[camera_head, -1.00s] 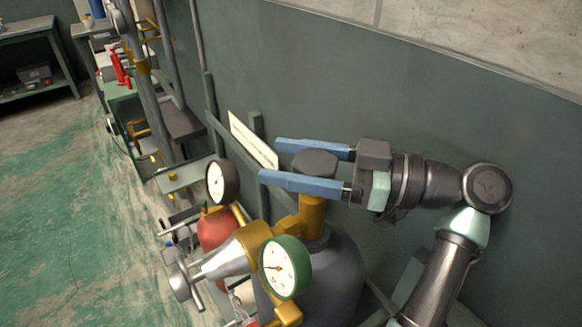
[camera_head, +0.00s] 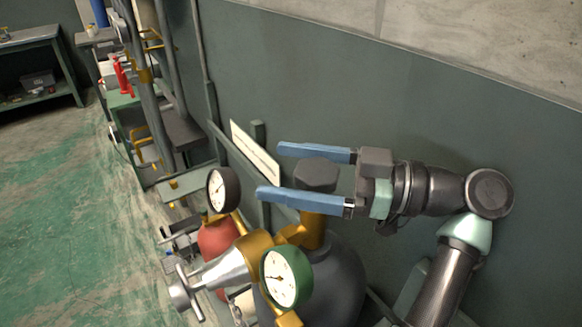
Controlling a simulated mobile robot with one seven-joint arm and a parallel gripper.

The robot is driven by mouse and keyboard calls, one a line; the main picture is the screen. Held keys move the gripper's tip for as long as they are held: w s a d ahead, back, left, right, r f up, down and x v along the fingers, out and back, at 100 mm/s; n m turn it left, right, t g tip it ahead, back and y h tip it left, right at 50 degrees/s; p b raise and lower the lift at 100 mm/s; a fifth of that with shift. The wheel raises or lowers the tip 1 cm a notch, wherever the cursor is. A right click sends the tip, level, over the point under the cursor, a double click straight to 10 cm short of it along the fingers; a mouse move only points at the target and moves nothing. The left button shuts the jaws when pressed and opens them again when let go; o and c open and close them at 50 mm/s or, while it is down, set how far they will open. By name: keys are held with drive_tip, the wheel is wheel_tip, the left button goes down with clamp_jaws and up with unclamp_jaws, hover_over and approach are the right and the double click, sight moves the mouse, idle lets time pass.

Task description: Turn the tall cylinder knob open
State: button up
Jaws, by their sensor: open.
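The tall cylinder (camera_head: 343,272) is dark grey and stands at the lower middle. A brass valve neck (camera_head: 312,232) rises from it, topped by a dark faceted knob (camera_head: 316,174). My gripper (camera_head: 268,172) reaches in from the right with two long blue fingers. The fingers are wide apart, one on the far side of the knob and one on the near side. The near finger hides the knob's lower part. I cannot tell whether either finger touches the knob.
A brass and silver regulator with a green-rimmed gauge (camera_head: 286,278) and a black-rimmed gauge (camera_head: 223,190) projects at the cylinder's front left. A red cylinder (camera_head: 217,240) stands beside it. A dark green wall (camera_head: 420,120) runs behind. Open floor (camera_head: 60,220) lies left.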

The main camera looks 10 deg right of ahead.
wheel_tip(320, 180, up, 10)
drive_tip(key=shift+b, duration=0.35)
idle(0.4)
